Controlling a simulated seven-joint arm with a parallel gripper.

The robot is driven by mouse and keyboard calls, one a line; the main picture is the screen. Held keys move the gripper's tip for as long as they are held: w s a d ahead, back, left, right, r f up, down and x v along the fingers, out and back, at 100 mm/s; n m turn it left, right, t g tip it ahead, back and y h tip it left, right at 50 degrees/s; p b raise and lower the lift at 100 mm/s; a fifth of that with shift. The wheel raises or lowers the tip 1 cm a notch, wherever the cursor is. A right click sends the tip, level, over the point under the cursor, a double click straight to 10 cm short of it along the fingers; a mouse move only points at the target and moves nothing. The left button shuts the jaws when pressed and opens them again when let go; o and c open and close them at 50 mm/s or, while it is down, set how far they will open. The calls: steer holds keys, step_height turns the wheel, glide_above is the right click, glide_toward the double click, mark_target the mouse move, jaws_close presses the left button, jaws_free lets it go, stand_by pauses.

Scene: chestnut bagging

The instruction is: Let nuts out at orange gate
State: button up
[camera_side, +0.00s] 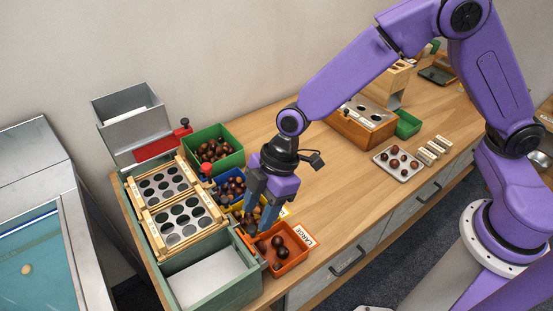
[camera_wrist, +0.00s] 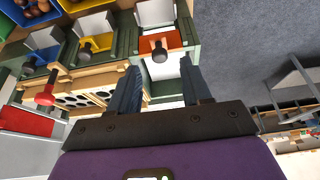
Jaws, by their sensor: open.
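The orange gate (camera_wrist: 146,43) shows in the wrist view with a dark round knob (camera_wrist: 159,52) on a short stem. My gripper (camera_wrist: 160,65) is open and empty; its two blue-grey fingers point toward the gate, and the knob appears between and just beyond their tips. I cannot tell the exact distance. In the side view my gripper (camera_side: 261,225) points down near the sorter's front end, beside the orange bin (camera_side: 300,262) labelled LARGE. That bin holds several chestnuts (camera_side: 279,245).
Yellow (camera_wrist: 101,45) and blue (camera_wrist: 42,55) gates with knobs stand beside the orange one. A red-knobbed lever (camera_wrist: 45,97) is farther left.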

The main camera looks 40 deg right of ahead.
steer(key=v, duration=1.4)
steer(key=shift+d+r, duration=0.2)
steer(key=s+d+f+m+h, duration=0.2)
steer(key=s+d+m+h, duration=0.2)
steer(key=s+d, duration=1.3)
steer(key=d+m, duration=0.1)
steer(key=d, duration=0.3)
steer(key=shift+d, duration=0.2)
